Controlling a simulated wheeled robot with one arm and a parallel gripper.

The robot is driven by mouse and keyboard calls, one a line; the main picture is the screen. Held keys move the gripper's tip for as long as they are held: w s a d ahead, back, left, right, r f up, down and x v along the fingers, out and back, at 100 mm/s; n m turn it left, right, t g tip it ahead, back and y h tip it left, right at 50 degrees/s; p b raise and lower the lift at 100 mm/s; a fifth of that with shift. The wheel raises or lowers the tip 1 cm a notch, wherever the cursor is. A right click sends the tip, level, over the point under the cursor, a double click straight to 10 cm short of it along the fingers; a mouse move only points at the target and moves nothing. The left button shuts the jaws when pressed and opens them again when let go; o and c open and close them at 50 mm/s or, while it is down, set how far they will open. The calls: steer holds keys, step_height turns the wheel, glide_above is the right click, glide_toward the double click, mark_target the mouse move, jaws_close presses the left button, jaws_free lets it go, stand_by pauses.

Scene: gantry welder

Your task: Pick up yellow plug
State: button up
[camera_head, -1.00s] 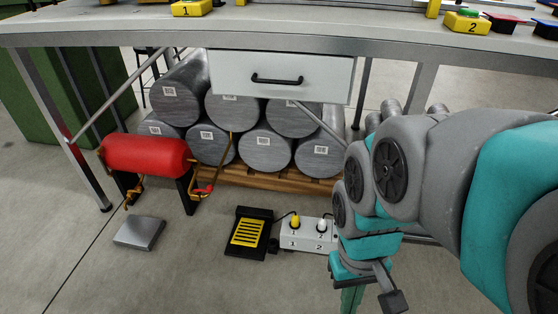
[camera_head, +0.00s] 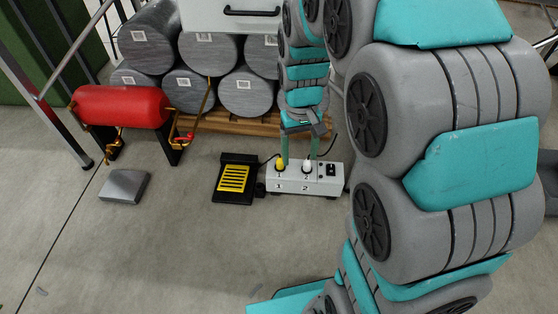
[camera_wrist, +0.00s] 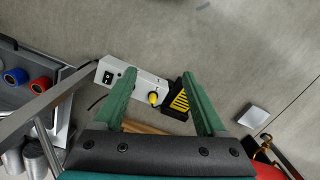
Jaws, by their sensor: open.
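The yellow plug (camera_head: 280,163) sits in socket 1 of a white power strip (camera_head: 270,183) on the floor. A white plug (camera_head: 307,164) stands in socket 2. My gripper (camera_head: 299,152) is open and empty, pointing down over the strip, one finger near each plug in the head view. In the wrist view, the yellow plug (camera_wrist: 153,98) shows between the open fingers of my gripper (camera_wrist: 159,75), farther off than the fingertips and nearer the left finger. The left finger covers part of the strip (camera_wrist: 148,82), and the white plug is not clearly visible there.
A black pedal with yellow stripes (camera_head: 233,178) lies left of the strip. A red tank (camera_head: 122,106) and grey box (camera_head: 124,186) are further left. Floor in front is clear.

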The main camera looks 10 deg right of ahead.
steer(key=w+f, duration=0.9)
steer(key=w, duration=0.2)
steer(key=n+t+b, duration=0.1)
steer(key=b, duration=0.1)
glide_above(280, 161)
steer(key=f, duration=0.7)
steer(key=w+f, duration=0.1)
steer(key=f, duration=0.3)
steer(key=shift+a+f, duration=0.1)
steer(key=shift+f, duration=0.05)
steer(key=shift+w+f, duration=0.15)
steer(key=shift+f, duration=0.45)
steer(key=f, duration=0.6)
steer(key=shift+s+d+f, duration=0.1)
steer(key=shift+s+d, duration=0.1)
steer(key=shift+s, duration=0.05)
steer(key=shift+w+f, duration=0.1)
steer(key=shift+f, duration=0.4)
jaws_close()
